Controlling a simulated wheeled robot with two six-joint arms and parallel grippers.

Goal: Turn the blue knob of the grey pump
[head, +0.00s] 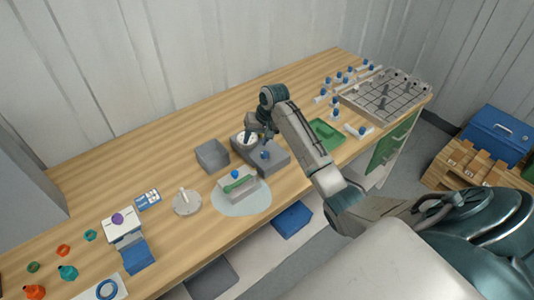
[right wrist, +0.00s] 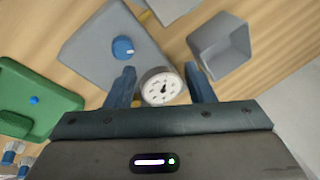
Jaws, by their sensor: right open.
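The grey pump (head: 275,157) stands on the wooden bench, and its flat grey top also shows in the right wrist view (right wrist: 95,50). Its blue knob (head: 265,155) sits on that top, round with a pale mark, and shows clearly in the right wrist view (right wrist: 122,47). A round white dial gauge (right wrist: 161,86) is beside the knob. My right gripper (right wrist: 161,84) is open, with one blue finger on each side of the gauge in the picture. The knob lies beyond the fingertips, up and to the left, not between them. Contact with the gauge cannot be told. My left gripper is not in view.
A grey open box (head: 212,156) stands left of the pump, and a green tray (head: 326,134) right of it. A rack (head: 385,95) with small blue-capped pieces is far right.

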